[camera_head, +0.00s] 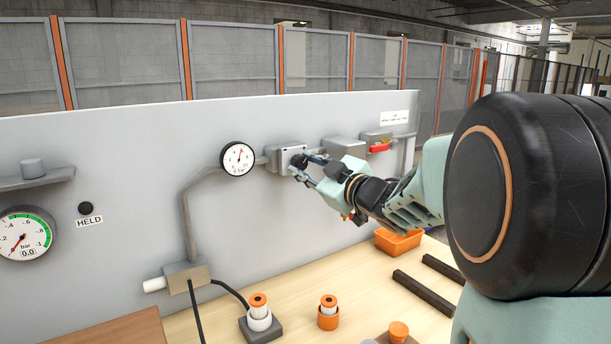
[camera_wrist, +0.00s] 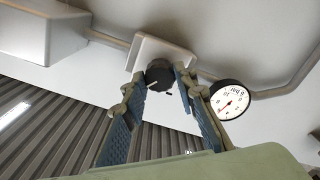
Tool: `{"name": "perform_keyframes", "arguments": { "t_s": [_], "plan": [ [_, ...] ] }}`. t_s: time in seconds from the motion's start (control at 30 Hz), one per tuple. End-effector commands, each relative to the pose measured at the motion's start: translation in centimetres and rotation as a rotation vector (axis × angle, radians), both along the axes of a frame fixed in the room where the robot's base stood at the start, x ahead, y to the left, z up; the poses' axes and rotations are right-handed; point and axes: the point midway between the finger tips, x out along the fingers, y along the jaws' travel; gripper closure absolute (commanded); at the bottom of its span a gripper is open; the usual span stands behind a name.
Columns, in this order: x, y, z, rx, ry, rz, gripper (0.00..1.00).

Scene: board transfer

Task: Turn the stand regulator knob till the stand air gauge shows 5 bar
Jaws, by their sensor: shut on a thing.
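The stand regulator knob is a small dark knob on a grey box (camera_head: 287,158) fixed to the upright panel. In the wrist view the black knob (camera_wrist: 158,75), with a pale line on its face, sits between my two fingers. My gripper (camera_head: 301,167) is shut on the knob, its fingers on either side. The stand air gauge (camera_head: 238,158) is a round white dial with a black rim, left of the box. The gauge also shows in the wrist view (camera_wrist: 229,100).
A larger gauge (camera_head: 24,236) with a green arc reads 0.0 bar at the far left, near a HELD label (camera_head: 89,221). Grey boxes and a red part (camera_head: 380,148) lie right of my gripper. Orange-topped pieces (camera_head: 328,312) and an orange bin (camera_head: 398,241) stand below.

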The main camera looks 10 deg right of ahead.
Motion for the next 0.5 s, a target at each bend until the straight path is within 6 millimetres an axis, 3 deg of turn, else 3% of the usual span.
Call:
{"name": "perform_keyframes", "arguments": {
  "t_s": [0.5],
  "plan": [
    [-0.02,0.04,0.02,-0.082,-0.034,0.001,0.98]
  ]
}}
